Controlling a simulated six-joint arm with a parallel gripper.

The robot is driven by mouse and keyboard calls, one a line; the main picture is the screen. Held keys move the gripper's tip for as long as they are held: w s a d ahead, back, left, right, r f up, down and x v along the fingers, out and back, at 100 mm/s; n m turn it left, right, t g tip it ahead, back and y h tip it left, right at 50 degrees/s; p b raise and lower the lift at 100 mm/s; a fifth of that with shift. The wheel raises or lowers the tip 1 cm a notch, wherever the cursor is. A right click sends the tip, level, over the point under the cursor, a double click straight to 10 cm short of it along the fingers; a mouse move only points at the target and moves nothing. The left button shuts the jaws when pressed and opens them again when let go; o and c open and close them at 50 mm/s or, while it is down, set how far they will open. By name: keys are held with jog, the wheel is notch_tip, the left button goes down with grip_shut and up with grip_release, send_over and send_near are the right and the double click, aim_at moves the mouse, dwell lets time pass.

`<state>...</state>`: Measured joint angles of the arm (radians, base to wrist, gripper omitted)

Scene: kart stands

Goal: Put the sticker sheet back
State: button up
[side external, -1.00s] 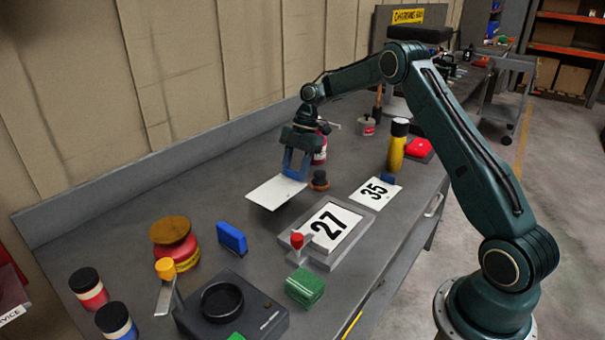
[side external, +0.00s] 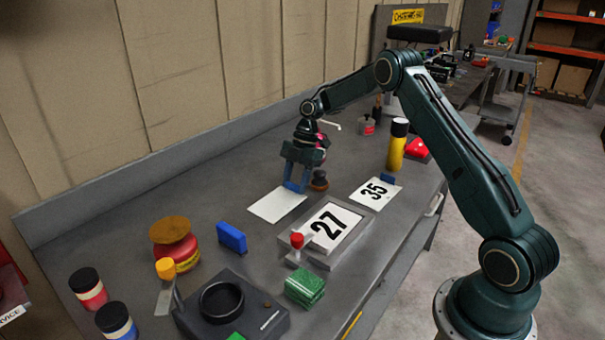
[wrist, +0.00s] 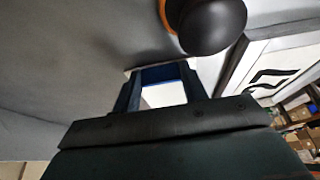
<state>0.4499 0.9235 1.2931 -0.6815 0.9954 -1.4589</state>
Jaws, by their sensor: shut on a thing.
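A blank white sheet (side external: 277,205) is at the bench's middle, left of the number boards, low at the bench top and roughly flat. Its printed side, if any, does not show. My gripper (side external: 296,186) points down and is shut at the sheet's far right edge, where blue shows between the fingers. In the wrist view, my gripper (wrist: 163,85) has the white sheet (wrist: 163,95) and a blue strip between its fingers. Whether the sheet fully touches the bench I cannot tell.
A dark round-knobbed stamp (side external: 319,181) stands just right of my gripper. A "27" sheet (side external: 328,228) lies in a grey tray (side external: 352,243). A "35" sheet (side external: 376,193) with a blue block lies beyond. A blue block (side external: 232,237) is at front left. Bench left of the sheet is clear.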

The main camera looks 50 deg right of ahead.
jog(key=o, duration=0.9)
jog(key=shift+o, duration=0.2)
jog(key=v, duration=0.7)
jog(key=shift+r, duration=0.3)
jog(key=shift+d, duration=0.1)
